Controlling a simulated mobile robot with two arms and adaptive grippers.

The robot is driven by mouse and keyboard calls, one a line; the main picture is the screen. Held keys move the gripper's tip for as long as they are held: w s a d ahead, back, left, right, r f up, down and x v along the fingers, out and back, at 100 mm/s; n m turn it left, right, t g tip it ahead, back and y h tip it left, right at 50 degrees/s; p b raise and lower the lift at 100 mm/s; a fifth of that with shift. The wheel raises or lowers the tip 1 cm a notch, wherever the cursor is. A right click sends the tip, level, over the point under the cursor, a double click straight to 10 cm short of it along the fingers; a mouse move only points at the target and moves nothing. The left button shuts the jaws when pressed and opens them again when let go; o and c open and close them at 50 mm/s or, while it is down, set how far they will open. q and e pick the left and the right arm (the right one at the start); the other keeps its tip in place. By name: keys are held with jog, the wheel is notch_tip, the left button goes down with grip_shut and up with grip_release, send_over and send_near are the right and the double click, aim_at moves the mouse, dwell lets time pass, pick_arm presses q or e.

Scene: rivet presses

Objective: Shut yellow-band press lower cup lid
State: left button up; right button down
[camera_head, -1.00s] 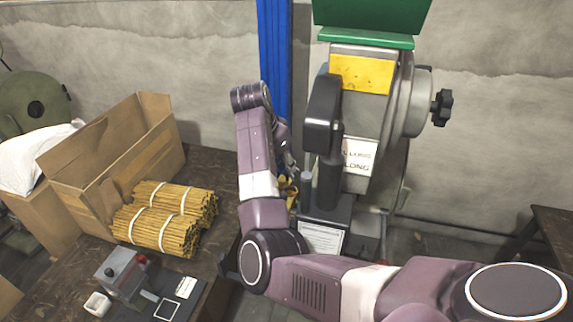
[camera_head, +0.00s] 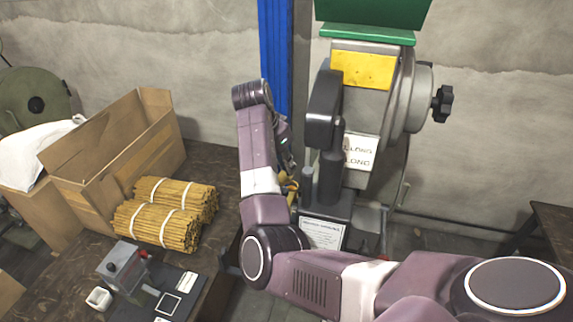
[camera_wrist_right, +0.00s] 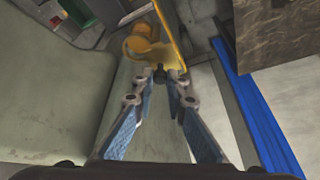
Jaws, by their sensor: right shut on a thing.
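The press with the yellow band (camera_head: 362,71) stands at the centre right of the head view. Low on it, yellow parts (camera_head: 291,190) show only partly behind my right arm. In the right wrist view, a yellow cup (camera_wrist_right: 142,42) sits beside a thin yellow lid (camera_wrist_right: 170,34), seen nearly edge-on and standing up from the cup. My right gripper (camera_wrist_right: 160,77) has its fingertips together on a small dark knob at the lid's near end. How far the lid is open is hard to tell. My left gripper is out of view.
An open cardboard box (camera_head: 112,160) and tied bundles of brown sticks (camera_head: 165,212) sit on the left table. A small grey device (camera_head: 122,264) lies in front of them. A blue post (camera_head: 277,60) stands behind my arm. Another table edge (camera_head: 553,225) is at far right.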

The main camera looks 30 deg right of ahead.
jog(key=shift+r+m, duration=0.1)
jog(key=shift+m, duration=0.3)
jog(key=m, duration=0.1)
jog(key=s+m+g, duration=0.1)
jog(key=m, duration=0.1)
jog(key=shift+d+m+g, duration=0.15)
jog(key=shift+m+g, duration=0.15)
jog(key=m+g, duration=0.1)
jog(key=m, duration=0.1)
jog(key=s+m, duration=0.1)
jog(key=m, duration=0.2)
jog(key=shift+s+g+y+b, duration=0.1)
jog(key=shift+g+y+b, duration=0.2)
jog(key=shift+g+y, duration=0.1)
jog(key=m, duration=0.3)
jog(key=m+g+y, duration=0.1)
jog(key=shift+s+a+r+m, duration=0.1)
jog(key=shift+s+a+m, duration=0.2)
jog(key=shift+s+a, duration=0.1)
jog(key=shift+s+a+m+g+y+p, duration=0.15)
jog(key=shift+m+y, duration=0.15)
jog(key=shift+m, duration=0.4)
jog(key=shift+s+a+m+g+y+p, duration=0.15)
jog(key=shift+m+y, duration=0.15)
jog(key=shift+m, duration=0.4)
jog(key=shift+d, duration=0.1)
jog(key=c, duration=1.9)
grip_release()
jog(key=shift+c, duration=0.2)
